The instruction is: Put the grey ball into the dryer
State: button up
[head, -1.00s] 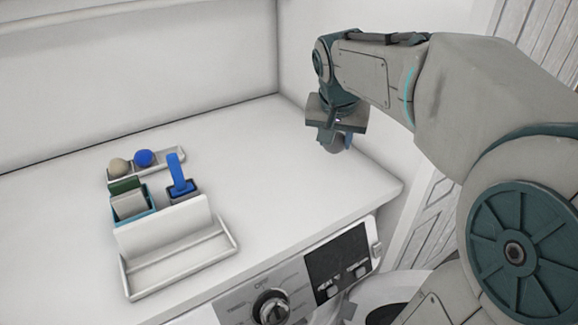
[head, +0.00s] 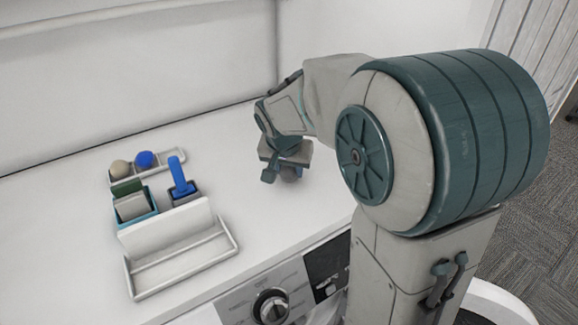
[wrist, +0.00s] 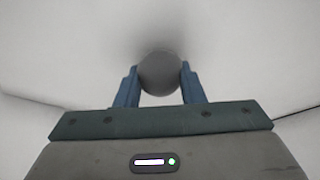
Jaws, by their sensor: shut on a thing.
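My gripper (wrist: 160,85) is shut on the grey ball (wrist: 159,73), which sits between the two blue fingers in the wrist view. In the head view my gripper (head: 279,176) is over the white top to the right of the holders, and the ball is mostly hidden behind it. I cannot tell how high the ball is above the surface. The dryer (head: 240,304) stands at the front, with its dial and dark display showing. Its door area is largely hidden behind my arm at the lower right.
A white tray (head: 178,170) at the left holds a beige ball (head: 120,169) and a blue ball (head: 145,159). Nearby are a teal box (head: 152,212) with sponges, a blue brush (head: 180,178) in a grey cup, and a white rack (head: 180,265). The back middle of the top is clear.

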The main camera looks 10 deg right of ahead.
jog(key=shift+f, duration=0.25)
jog(key=o, duration=1)
jog(key=shift+r, duration=0.1)
jog(key=shift+o, duration=0.2)
jog(key=shift+r, duration=0.1)
